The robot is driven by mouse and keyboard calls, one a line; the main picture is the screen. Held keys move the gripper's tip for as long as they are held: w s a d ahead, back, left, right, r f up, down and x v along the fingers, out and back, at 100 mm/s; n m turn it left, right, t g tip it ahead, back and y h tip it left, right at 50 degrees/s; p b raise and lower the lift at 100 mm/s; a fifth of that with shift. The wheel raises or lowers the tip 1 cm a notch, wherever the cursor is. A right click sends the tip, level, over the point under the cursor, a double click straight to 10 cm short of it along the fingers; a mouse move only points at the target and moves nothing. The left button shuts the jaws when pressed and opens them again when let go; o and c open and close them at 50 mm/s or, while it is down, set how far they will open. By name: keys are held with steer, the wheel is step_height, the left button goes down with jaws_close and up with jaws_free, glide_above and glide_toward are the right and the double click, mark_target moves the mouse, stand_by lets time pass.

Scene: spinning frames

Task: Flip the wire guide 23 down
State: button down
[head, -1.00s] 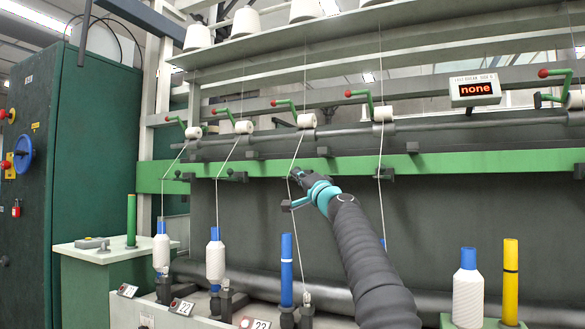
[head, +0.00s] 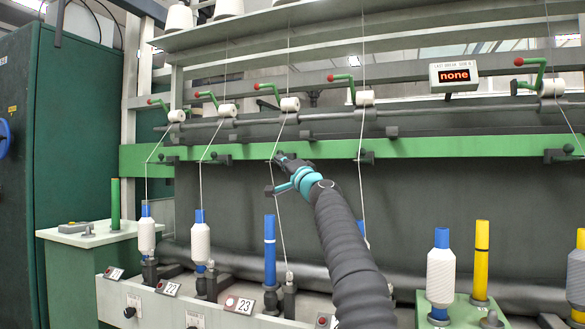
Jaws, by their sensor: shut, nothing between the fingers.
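My gripper (head: 281,157) is shut and empty, at the green rail (head: 420,148) where the thread of position 23 passes. The number 23 plate (head: 244,305) is on the machine front below. Wire guide 23 is not clearly visible; my dark fingers cover that spot on the rail, so I cannot tell whether it is up or down, or whether I touch it. The thread runs from the white roller (head: 290,104) past my fingertips to the spindle (head: 290,293). A blue tube (head: 270,249) stands beside that spindle.
Neighbouring dark wire guides sit on the rail at left (head: 216,158) and right (head: 366,157). Threads run close on both sides. White-wound bobbins (head: 201,243) stand at left. A small display (head: 454,75) reads "none". The dark panel below the rail is open space.

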steer(key=shift+a+f, duration=0.35)
steer(key=shift+a, duration=0.05)
steer(key=v, duration=1.2)
steer(key=shift+d+r, duration=0.35)
steer(key=shift+d, duration=0.05)
